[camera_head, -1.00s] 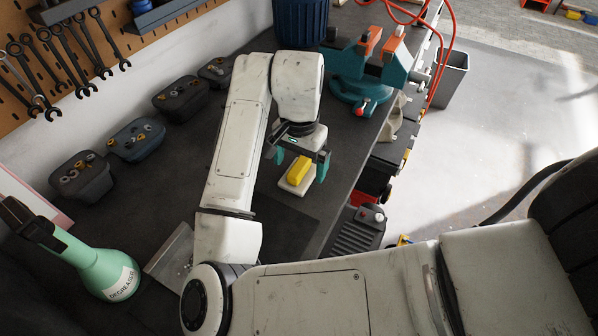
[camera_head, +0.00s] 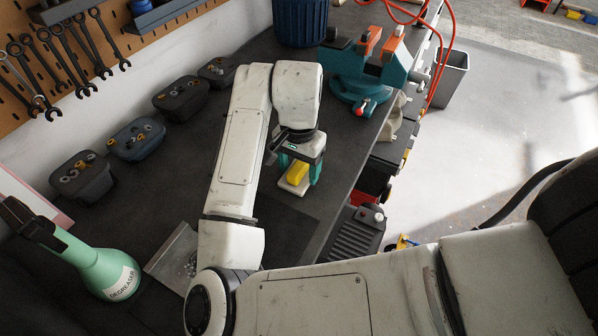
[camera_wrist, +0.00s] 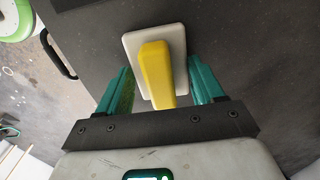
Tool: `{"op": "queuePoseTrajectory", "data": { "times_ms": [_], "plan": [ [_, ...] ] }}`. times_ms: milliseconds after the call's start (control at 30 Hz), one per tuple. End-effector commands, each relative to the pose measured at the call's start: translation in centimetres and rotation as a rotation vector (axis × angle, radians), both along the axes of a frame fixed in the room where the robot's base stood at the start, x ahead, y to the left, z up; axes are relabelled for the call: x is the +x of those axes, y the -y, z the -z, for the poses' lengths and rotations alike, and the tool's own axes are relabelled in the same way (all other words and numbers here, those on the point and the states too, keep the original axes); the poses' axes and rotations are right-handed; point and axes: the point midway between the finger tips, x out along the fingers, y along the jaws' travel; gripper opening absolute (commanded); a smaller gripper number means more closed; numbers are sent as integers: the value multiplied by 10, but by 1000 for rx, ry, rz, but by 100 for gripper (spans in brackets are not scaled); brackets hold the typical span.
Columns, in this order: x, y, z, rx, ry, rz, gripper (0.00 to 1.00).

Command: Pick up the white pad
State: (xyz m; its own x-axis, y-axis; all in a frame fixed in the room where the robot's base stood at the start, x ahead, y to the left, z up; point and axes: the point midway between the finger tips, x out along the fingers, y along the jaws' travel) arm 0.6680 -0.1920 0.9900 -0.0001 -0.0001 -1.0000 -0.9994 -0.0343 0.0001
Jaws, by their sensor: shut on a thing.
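The white pad (camera_head: 285,187) is a small flat block with a yellow handle (camera_head: 297,172) on top. It is low over the dark bench top; I cannot tell whether it touches it. The wrist view shows the pad (camera_wrist: 134,45) and yellow handle (camera_wrist: 156,70) between the fingers of my gripper (camera_wrist: 159,72). The palm hides the near part of the handle.
A teal vise (camera_head: 365,72) and blue bin (camera_head: 300,22) stand at the back. Several dark parts bins (camera_head: 82,176) line the wall. A green degreaser bottle (camera_head: 98,270) and small bag (camera_head: 172,255) are at left. The bench's right edge is close to the pad.

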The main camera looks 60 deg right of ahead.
Motion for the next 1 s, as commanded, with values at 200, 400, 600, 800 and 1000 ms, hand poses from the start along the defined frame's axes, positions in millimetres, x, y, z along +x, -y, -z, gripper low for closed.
{"op": "queuePoseTrajectory", "data": {
  "times_ms": [200,400,600,800,1000],
  "plan": [
    [0,0,0,0,0,0,32],
    [0,0,-5,-1,1,1,32],
    [1,0,-29,2,6,2,32],
    [-32,-5,-74,2,8,8,32],
    [-78,-12,-103,2,4,8,32]
  ]
}}
